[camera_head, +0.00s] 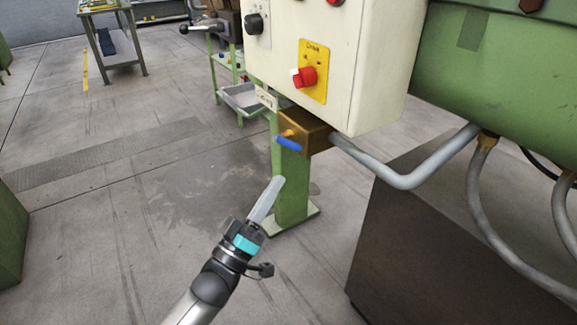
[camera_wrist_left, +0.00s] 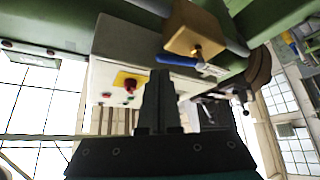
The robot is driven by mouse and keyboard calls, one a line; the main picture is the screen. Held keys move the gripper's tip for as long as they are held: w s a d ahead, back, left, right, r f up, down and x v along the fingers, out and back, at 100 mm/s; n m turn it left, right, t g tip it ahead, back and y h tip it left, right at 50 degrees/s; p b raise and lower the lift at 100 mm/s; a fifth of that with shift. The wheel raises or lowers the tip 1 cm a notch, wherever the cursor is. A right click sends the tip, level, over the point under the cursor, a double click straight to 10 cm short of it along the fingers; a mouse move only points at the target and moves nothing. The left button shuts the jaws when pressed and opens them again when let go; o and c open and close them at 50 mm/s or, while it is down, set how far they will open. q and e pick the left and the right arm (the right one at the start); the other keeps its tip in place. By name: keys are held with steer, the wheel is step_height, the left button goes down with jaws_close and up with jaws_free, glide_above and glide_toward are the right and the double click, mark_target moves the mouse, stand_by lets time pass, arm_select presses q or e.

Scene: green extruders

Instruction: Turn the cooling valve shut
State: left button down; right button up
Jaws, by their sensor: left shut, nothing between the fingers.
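The cooling valve is a small brass block (camera_head: 307,130) with a blue lever handle (camera_head: 288,143), mounted under the cream control box on a green post. In the left wrist view the brass block (camera_wrist_left: 193,28) and the blue handle (camera_wrist_left: 178,60) show near the top, beyond the fingers. The handle points out sideways from the block. My left gripper (camera_head: 279,182) is shut and empty, below and slightly left of the blue handle, apart from it. Its closed fingers also show in the left wrist view (camera_wrist_left: 160,76). My right gripper is in neither view.
The cream control box (camera_head: 372,60) with a red switch on a yellow plate (camera_head: 313,85) hangs above the valve. A grey pipe (camera_head: 400,178) runs right from the block. The green post (camera_head: 291,185) stands below. Open floor (camera_head: 120,220) lies to the left.

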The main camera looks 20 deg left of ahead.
mark_target(288, 143)
arm_select(q)
steer(key=shift+b+x, duration=0.45)
steer(key=shift+x, duration=2.45)
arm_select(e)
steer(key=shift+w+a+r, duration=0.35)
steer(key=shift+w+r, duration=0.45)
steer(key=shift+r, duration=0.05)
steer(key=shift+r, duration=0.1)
